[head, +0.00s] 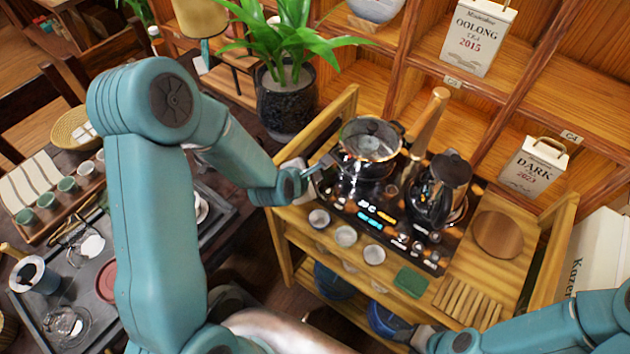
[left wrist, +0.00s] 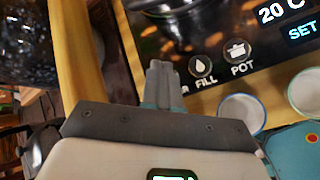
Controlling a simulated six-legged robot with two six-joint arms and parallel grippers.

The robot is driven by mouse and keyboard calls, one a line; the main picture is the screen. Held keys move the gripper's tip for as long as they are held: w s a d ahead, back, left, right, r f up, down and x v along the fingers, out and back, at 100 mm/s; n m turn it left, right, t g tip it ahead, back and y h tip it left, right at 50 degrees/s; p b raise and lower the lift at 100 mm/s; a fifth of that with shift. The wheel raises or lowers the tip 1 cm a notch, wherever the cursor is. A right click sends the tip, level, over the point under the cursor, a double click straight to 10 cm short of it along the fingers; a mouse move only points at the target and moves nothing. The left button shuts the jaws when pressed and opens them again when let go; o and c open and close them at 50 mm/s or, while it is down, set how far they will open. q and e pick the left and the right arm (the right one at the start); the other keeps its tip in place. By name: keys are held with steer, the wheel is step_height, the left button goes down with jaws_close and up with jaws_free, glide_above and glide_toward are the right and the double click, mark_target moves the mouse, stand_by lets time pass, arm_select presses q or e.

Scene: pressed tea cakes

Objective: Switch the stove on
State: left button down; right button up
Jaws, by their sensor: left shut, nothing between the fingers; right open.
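The stove (head: 415,254) is a black glass panel on a wooden cart, with lit blue and orange marks along its front. The left wrist view shows the panel (left wrist: 268,62) close up, with FILL and POT icons, "20 C" and SET. A glass pot (head: 370,140) stands on the left part and a dark kettle (head: 440,190) on the right. My left gripper (head: 325,164) is shut and empty at the panel's left edge. Its fingertips (left wrist: 160,75) appear just left of the FILL icon; contact is unclear. My right gripper (head: 408,335) is open, low at the cart's front.
Several small cups (head: 345,236) stand along the stove's front, beside a green block (head: 411,282) and a slatted wooden rack (head: 467,301). A round wooden board (head: 498,235) lies to the right. A potted plant (head: 286,100) stands behind my left forearm.

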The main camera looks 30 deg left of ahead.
arm_select(q)
steer(key=shift+r, duration=0.35)
steer(key=shift+r+p, duration=1.4)
steer(key=shift+r, duration=1.15)
steer(key=shift+f, duration=0.1)
steer(key=shift+s, duration=0.1)
